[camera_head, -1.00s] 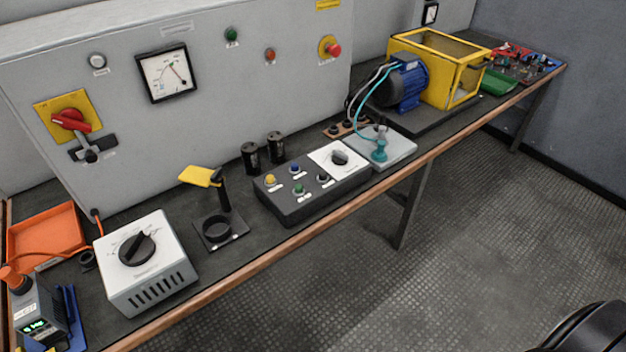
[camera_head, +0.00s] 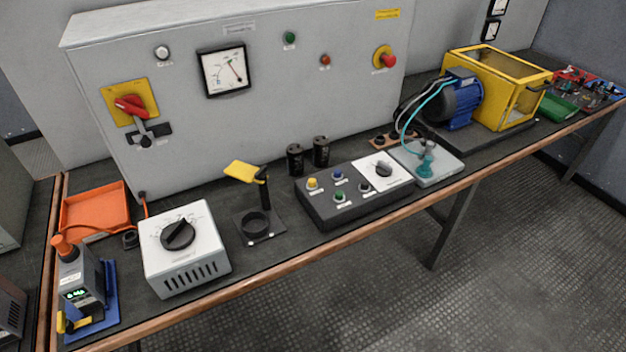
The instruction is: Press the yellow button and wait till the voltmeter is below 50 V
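The yellow button (camera_head: 312,182) is at the back left of a black control box (camera_head: 352,206) on the bench. Blue, green and black buttons and a white dial plate share the box. The voltmeter (camera_head: 223,71) is a square, black-framed dial on the grey cabinet (camera_head: 300,88). Its needle and scale show, but the figures are too small to read surely. Neither of my grippers is in view, and nothing of mine touches the button.
Two black capacitors (camera_head: 321,151) stand behind the control box. A yellow-topped black stand (camera_head: 245,172) and a white dial box (camera_head: 180,250) are left of it. An orange tray (camera_head: 95,207) lies further left, a motor (camera_head: 462,104) further right. The floor in front is clear.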

